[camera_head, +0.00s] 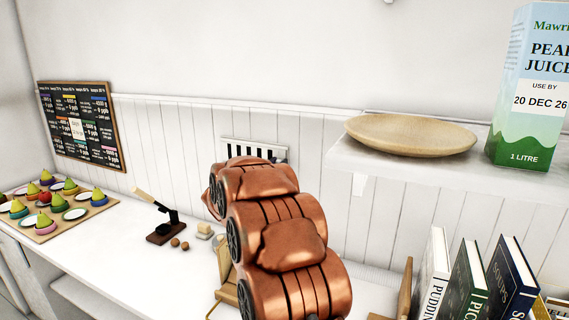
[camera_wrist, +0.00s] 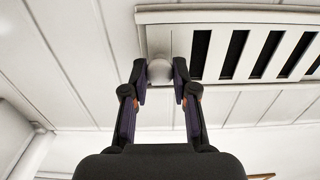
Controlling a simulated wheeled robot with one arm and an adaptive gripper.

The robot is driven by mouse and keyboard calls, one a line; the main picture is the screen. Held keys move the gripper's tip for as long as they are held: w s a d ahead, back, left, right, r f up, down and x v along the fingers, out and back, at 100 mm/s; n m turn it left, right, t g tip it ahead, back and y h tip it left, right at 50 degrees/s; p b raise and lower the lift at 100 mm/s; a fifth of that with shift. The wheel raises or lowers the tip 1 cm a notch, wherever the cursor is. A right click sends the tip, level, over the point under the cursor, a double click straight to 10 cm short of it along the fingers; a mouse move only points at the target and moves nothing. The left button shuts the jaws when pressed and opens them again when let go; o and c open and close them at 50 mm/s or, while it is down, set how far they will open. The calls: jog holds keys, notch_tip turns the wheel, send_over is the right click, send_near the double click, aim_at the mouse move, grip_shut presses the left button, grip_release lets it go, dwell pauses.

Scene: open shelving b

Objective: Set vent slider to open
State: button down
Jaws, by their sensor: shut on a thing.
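The vent (camera_wrist: 250,17) is a white wall grille with a row of dark slots, and it fills the upper right of the wrist view. Its slider knob (camera_wrist: 160,68), pale and rounded, sits at the left end of the grille. My gripper (camera_wrist: 160,75) has one dark finger on each side of the knob and is shut on it. In the head view the vent (camera_head: 252,149) shows on the panelled wall, its lower part covered by my copper-coloured arm. That arm hides my gripper and the knob there.
A shelf (camera_head: 340,153) at the right carries a wooden plate (camera_head: 410,135) and a juice carton (camera_head: 528,90). Books (camera_head: 470,280) stand below it. A black-and-wood tool (camera_head: 160,215) stands on the counter (camera_head: 110,260), left of my arm. A board (camera_head: 100,210) with fruit lies farther left.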

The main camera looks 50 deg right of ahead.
jog(key=shift+s+d, duration=0.15)
jog(key=shift+s, duration=0.1)
jog(key=c, duration=0.9)
grip_release()
jog(key=v, duration=1.2)
